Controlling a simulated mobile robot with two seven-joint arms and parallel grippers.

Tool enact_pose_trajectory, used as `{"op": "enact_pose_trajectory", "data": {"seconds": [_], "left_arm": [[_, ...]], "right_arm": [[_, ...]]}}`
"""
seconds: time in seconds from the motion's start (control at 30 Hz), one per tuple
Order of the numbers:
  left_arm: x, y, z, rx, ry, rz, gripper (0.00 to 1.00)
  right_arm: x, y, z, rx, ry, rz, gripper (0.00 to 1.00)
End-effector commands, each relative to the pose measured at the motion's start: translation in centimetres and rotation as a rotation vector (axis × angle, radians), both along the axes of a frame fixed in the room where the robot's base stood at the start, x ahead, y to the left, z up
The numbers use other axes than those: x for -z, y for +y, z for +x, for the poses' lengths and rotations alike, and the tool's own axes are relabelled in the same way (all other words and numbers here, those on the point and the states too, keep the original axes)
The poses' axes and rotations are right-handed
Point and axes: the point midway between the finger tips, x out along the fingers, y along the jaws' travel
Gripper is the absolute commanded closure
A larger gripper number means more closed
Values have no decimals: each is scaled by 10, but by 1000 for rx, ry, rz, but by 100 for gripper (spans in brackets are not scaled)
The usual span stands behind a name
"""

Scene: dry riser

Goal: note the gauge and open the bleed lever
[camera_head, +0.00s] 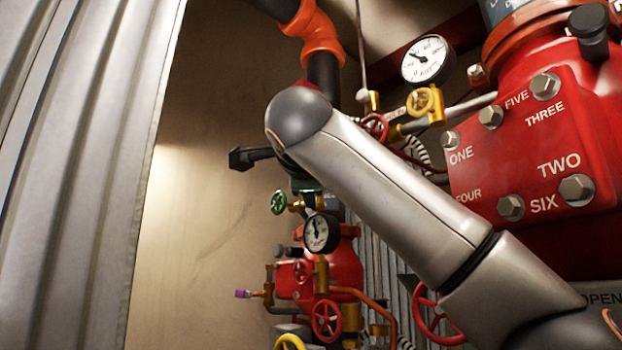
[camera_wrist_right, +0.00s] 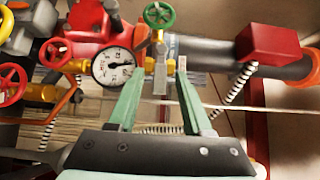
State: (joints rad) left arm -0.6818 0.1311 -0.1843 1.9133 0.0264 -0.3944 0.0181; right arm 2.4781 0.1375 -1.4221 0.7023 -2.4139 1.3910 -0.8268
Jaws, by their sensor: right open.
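A white round gauge (camera_head: 321,233) with a dark needle sits on the lower red valve body in the head view. A gauge (camera_wrist_right: 112,66) also shows left of my fingers in the right wrist view; its reading is too small to tell. Another gauge (camera_head: 427,59) is higher up. My right gripper (camera_wrist_right: 160,73) is open, its green fingers apart, pointing toward a brass fitting (camera_wrist_right: 160,50) below a green handwheel (camera_wrist_right: 159,15). Contact cannot be told. A purple-tipped brass handle (camera_head: 243,294) sits at lower left; I cannot tell which part is the bleed lever. My left gripper is out of view.
A large red valve body (camera_head: 522,150) with bolts and number words fills the right. Red handwheels (camera_head: 327,320) and copper pipes crowd the lower middle. A corrugated grey panel (camera_head: 75,180) stands at the left; the beige wall (camera_head: 195,230) beside it is clear.

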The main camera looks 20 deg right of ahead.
Motion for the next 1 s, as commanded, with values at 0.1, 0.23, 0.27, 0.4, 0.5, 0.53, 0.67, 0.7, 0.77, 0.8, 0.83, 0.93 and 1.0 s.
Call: {"op": "enact_pose_trajectory", "data": {"seconds": [0.1,0.23,0.27,0.4,0.5,0.53,0.67,0.7,0.77,0.8,0.83,0.93,1.0], "left_arm": [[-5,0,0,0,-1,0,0],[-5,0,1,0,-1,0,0],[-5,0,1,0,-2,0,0],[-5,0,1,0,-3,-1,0],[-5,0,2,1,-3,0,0],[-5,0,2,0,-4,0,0],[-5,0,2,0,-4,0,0],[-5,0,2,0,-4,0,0],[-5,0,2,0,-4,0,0],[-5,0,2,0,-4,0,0],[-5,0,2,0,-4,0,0],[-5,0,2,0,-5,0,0],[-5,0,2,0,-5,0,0]], "right_arm": [[0,-4,8,0,1,0,50],[0,-5,10,0,0,0,50],[0,-5,11,0,0,0,50],[1,-5,10,0,0,0,50],[1,-5,10,0,0,1,59],[1,-5,10,0,0,1,62],[0,-5,10,0,0,1,77],[0,-5,10,0,0,1,82],[0,-5,10,0,0,1,88],[0,-5,10,0,0,1,93],[0,-5,10,0,0,1,96],[0,-5,10,0,0,1,100],[0,-5,10,0,0,1,100]]}}
